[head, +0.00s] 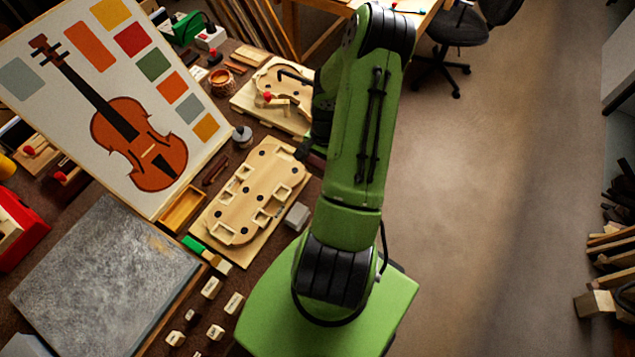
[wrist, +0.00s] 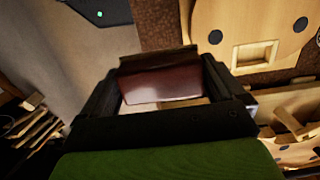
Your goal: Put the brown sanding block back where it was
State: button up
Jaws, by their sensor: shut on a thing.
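The brown sanding block (wrist: 160,86) shows in the wrist view as a glossy reddish-brown block between the two black fingers of my gripper (wrist: 160,78). My gripper is shut on it. In the head view my green arm hides most of my gripper and the block. Only a dark part of the wrist shows beside the arm, near the right edge of the violin mould board (head: 255,190). The mould board also shows at the upper right of the wrist view (wrist: 225,17). I cannot tell whether the block touches anything below it.
A second wooden board with a violin-shaped form (head: 245,103) lies farther back. A grey block (head: 297,216) sits at the mould board's right edge. A small wooden tray (head: 183,208), a grey slab (head: 100,285) and several small pale blocks stand left and front. Floor (head: 480,200) is open at right.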

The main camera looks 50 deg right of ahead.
aim_at(320, 177)
notch_tip(320, 177, down, 7)
jog(key=shift+b, duration=0.3)
jog(key=shift+f, duration=0.1)
